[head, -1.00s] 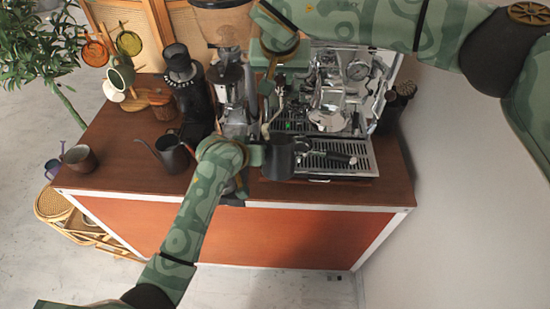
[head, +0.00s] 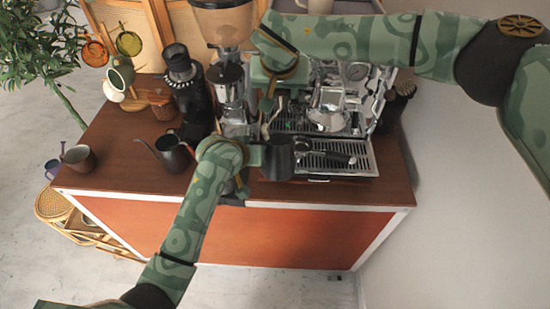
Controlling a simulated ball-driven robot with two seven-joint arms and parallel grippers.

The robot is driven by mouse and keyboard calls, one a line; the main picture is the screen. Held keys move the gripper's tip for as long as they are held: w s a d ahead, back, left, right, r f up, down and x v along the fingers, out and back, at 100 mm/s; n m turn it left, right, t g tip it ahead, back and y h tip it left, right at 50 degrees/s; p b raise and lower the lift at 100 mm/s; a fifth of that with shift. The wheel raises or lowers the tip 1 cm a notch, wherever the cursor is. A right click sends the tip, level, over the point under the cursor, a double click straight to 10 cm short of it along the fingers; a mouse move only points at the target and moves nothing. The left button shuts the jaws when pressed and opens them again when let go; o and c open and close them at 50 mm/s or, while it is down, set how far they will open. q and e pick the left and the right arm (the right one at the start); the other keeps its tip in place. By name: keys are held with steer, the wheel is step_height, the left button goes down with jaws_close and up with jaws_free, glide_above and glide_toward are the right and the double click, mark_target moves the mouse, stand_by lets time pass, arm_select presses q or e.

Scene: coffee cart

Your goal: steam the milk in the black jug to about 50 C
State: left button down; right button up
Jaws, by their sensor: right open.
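The black jug (head: 279,158) is upright in front of the espresso machine (head: 340,105), just left of its drip tray. My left gripper (head: 257,156) is at the jug's left side, shut on it; its fingertips are mostly hidden. The inside of the jug and the milk cannot be made out. My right gripper (head: 268,104) is open, pointing down at the left side of the machine, above and behind the jug. The steam wand is hard to tell apart from the gripper's fingers there.
A grinder (head: 229,75) stands left of the machine. A dark kettle (head: 173,153) and a brown cup (head: 80,158) are on the wooden counter (head: 115,170). The counter's left front is clear.

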steer(key=shift+r, duration=0.15)
steer(key=shift+r, duration=3.9)
steer(key=shift+r+p, duration=0.6)
arm_select(q)
steer(key=s+f, duration=0.7)
steer(key=shift+s+d, duration=0.15)
steer(key=shift+s, duration=0.2)
arm_select(e)
steer(key=shift+r, duration=0.25)
